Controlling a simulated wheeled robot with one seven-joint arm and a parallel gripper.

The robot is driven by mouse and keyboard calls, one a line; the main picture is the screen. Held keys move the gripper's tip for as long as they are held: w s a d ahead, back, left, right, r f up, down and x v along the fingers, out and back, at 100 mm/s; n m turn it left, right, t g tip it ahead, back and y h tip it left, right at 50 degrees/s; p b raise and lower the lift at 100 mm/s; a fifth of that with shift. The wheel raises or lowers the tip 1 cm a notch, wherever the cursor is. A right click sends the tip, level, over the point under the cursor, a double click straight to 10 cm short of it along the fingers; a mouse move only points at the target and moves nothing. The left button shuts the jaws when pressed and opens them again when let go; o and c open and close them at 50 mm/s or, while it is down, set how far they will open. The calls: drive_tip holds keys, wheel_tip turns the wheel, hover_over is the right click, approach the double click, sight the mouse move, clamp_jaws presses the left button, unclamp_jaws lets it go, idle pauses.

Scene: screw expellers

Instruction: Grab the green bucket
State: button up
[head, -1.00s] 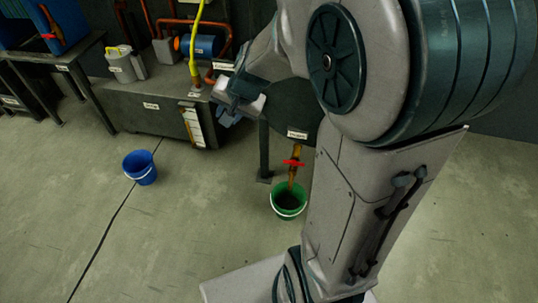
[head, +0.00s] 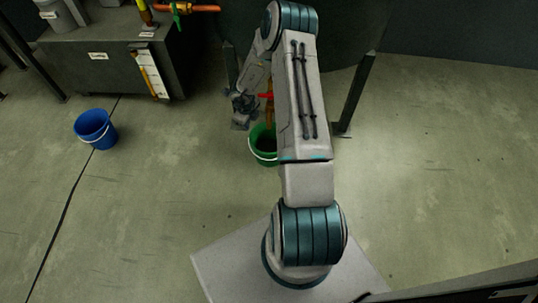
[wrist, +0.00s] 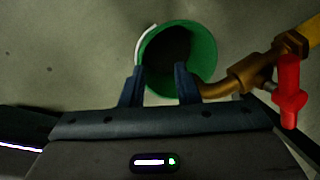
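The green bucket (head: 262,150) stands on the floor under a brass spout, partly hidden behind my arm in the head view. In the wrist view the green bucket (wrist: 207,48) is seen from above, with its dark inside and a white handle along its left rim. My gripper (wrist: 160,72) shows two dark fingers set apart, with nothing seen between them but the bucket beyond. In the head view my gripper (head: 241,112) is just above and left of the bucket. I cannot tell whether the fingers touch the rim.
A brass pipe (wrist: 238,78) with a red valve handle (wrist: 289,92) is close to the right of my gripper. A blue bucket (head: 95,129) stands on the floor at left. A dark tank (head: 125,58) is at upper left. The floor at right is clear.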

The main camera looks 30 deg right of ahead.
drive_tip(key=m+g+b, duration=0.1)
drive_tip(key=m+g, duration=0.1)
hover_over(258, 152)
drive_tip(key=a, duration=0.1)
wheel_tip(258, 152, down, 7)
drive_tip(key=f+b, duration=0.1)
drive_tip(key=f, duration=0.1)
drive_tip(key=f+b, duration=0.1)
drive_tip(key=f, duration=0.1)
drive_tip(key=w+f+b, duration=0.1)
drive_tip(key=f, duration=0.2)
drive_tip(key=shift+d+f, duration=0.1)
drive_tip(key=shift+d, duration=0.15)
drive_tip(key=shift+f+b, duration=0.35)
drive_tip(key=shift+f, duration=0.1)
drive_tip(key=f+b, duration=0.2)
drive_tip(key=f, duration=0.1)
drive_tip(key=f+b, duration=0.1)
drive_tip(key=shift+s+d+f, duration=0.2)
drive_tip(key=shift+s, duration=0.15)
drive_tip(key=shift+w+d+f, duration=0.1)
drive_tip(key=shift+f, duration=0.3)
clamp_jaws()
drive_tip(key=shift+r, duration=0.1)
